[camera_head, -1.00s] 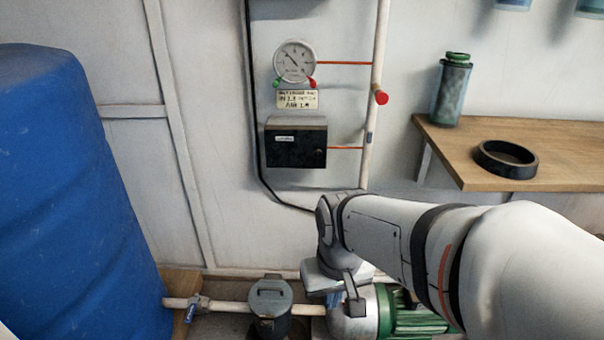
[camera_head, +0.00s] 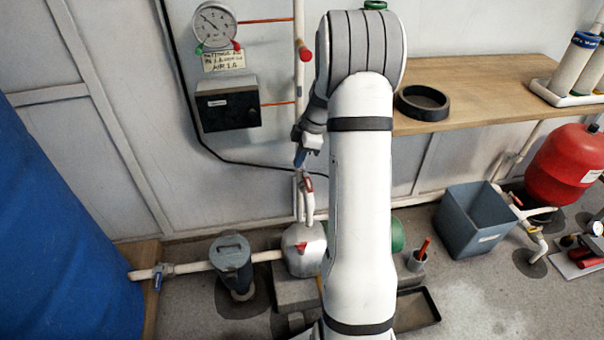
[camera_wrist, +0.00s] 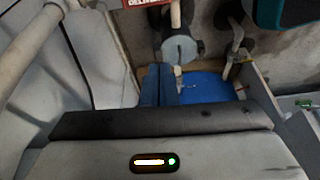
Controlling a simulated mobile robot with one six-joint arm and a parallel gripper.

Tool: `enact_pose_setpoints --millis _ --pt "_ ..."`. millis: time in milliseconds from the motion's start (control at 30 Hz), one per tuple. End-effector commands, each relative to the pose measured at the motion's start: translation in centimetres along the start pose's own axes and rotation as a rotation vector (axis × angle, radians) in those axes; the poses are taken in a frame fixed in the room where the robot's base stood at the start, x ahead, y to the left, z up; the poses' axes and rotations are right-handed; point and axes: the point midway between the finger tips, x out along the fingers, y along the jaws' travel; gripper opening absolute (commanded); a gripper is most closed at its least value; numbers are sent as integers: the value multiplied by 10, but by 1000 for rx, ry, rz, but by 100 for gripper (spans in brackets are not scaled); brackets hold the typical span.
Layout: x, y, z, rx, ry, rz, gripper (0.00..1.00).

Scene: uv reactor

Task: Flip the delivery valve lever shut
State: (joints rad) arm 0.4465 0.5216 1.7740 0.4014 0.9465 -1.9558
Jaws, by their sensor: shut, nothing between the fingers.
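My gripper (camera_head: 299,158) points down in the head view, its blue fingertips just above a red part (camera_head: 308,184) on the white upright pipe (camera_head: 300,203) over the pump. This red part may be the delivery valve lever; its exact position is unclear, and I cannot tell whether the fingers touch it. In the wrist view my shut, empty blue fingers (camera_wrist: 158,85) show side by side. A red label (camera_wrist: 143,3) with partly cut-off lettering like "DELIVERY" is at the top edge. No lever is clear there.
A gauge (camera_head: 215,25) and dark box (camera_head: 228,103) are on the wall behind. The grey strainer (camera_head: 231,252) stands left of the pump (camera_head: 303,250). A wooden bench (camera_head: 460,80) is at right, with a grey bin (camera_head: 473,222) and red tank (camera_head: 565,165) below.

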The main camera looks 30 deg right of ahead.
Motion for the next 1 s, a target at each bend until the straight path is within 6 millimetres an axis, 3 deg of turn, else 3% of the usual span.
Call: enact_pose_setpoints --millis 567,767,1000 --pt "7 6 7 -39 9 3 0" --pt "30 6 8 -38 10 1 0" --pt "78 6 8 -37 9 0 0"
